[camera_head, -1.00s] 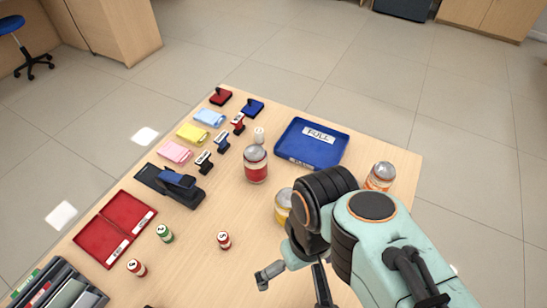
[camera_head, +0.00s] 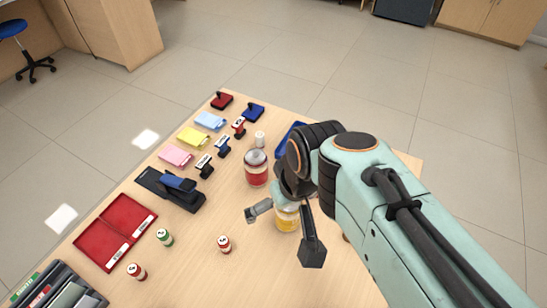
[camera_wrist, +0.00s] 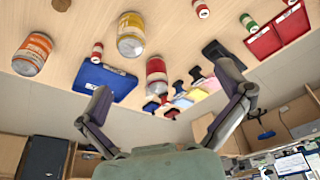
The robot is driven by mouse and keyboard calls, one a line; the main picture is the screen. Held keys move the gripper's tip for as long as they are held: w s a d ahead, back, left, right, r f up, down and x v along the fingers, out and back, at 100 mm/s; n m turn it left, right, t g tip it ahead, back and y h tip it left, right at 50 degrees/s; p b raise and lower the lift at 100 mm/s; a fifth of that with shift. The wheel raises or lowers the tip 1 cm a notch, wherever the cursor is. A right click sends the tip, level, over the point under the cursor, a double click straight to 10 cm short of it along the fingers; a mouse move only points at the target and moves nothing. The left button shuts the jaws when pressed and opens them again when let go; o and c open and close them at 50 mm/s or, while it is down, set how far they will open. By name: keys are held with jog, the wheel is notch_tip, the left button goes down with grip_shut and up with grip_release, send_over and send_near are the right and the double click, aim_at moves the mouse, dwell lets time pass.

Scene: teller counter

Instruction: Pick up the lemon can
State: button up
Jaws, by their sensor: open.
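The lemon can, as I take it, is the yellow can (camera_head: 287,220) on the counter, partly hidden behind my gripper in the head view. It also shows in the wrist view (camera_wrist: 131,36), at the top, with a yellow label and silver end. My gripper (camera_head: 282,232) is open and empty. In the head view its fingers appear on either side of the yellow can. In the wrist view the spread fingers (camera_wrist: 165,84) lie below the can in the picture, apart from it.
A red can (camera_head: 256,168) stands close by, up-left of the yellow can. An orange can (camera_wrist: 33,54) and a blue tray (camera_wrist: 106,80) are also near. Stamps, sticky pads, a stapler (camera_head: 172,189), red trays (camera_head: 115,231) and small numbered rolls fill the left side.

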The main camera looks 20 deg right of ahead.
send_over(288, 210)
jog(key=a, duration=0.2)
notch_tip(288, 210, down, 3)
jog(key=shift+m+g+h, duration=0.4)
jog(key=shift+m+g, duration=0.1)
jog(key=shift+g, duration=0.4)
jog(key=w+f, duration=0.1)
jog(key=f, duration=0.2)
jog(key=w+d+f, duration=0.1)
jog(key=f, duration=0.1)
jog(key=w+d+f, duration=0.1)
jog(key=f, duration=0.2)
jog(key=shift+w+d+f, duration=0.25)
jog(key=shift+f, duration=0.05)
jog(key=shift+g, duration=0.7)
jog(key=f, duration=0.3)
jog(key=s+f, duration=0.1)
jog(key=f, duration=0.5)
jog(key=shift+s+d+f, duration=0.25)
jog(key=shift+f, duration=0.6)
jog(key=c, duration=1.3)
